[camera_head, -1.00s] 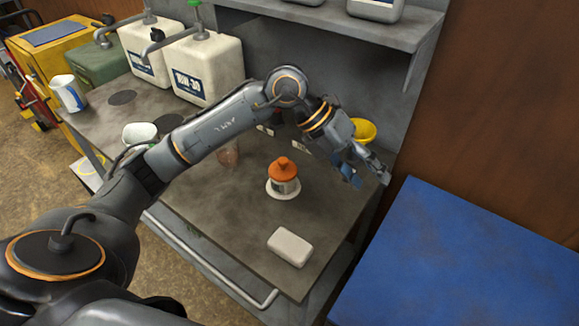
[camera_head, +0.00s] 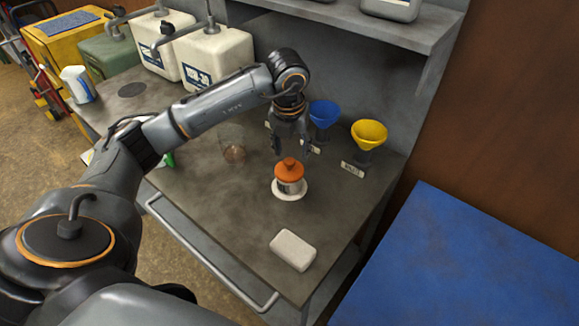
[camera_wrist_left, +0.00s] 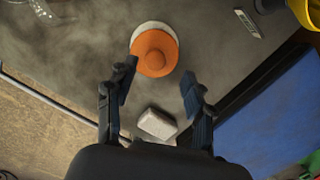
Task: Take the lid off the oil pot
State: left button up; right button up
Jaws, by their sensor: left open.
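The oil pot (camera_head: 290,187) stands upright on a round white base on the grey bench. Its orange lid (camera_head: 289,168) with a knob is on top. My left gripper (camera_head: 291,149) points down just above and behind the lid in the head view. In the left wrist view the orange lid (camera_wrist_left: 154,53) lies just beyond the fingertips, roughly between them. The left gripper (camera_wrist_left: 158,78) is open with nothing between its fingers. Whether the fingers touch the lid cannot be told, but they look apart from it. My right gripper is not in view.
A white block (camera_head: 293,250) lies near the bench's front right. A blue funnel (camera_head: 323,113) and a yellow funnel (camera_head: 369,133) stand at the back. A clear beaker (camera_head: 232,143) stands left of the pot. White jugs (camera_head: 214,55) line the back left. A blue surface (camera_head: 465,265) is at right.

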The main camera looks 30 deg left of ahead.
aim_at(289, 160)
pick_arm(q)
jog(key=f+p, duration=0.1)
jog(key=f, duration=0.1)
jog(key=f+p, duration=0.1)
jog(key=f, duration=0.1)
jog(key=shift+w+a, duration=0.1)
jog(key=shift+a, duration=0.3)
jog(key=shift+w+f, duration=0.15)
jog(key=shift+f, duration=0.5)
grip_shut()
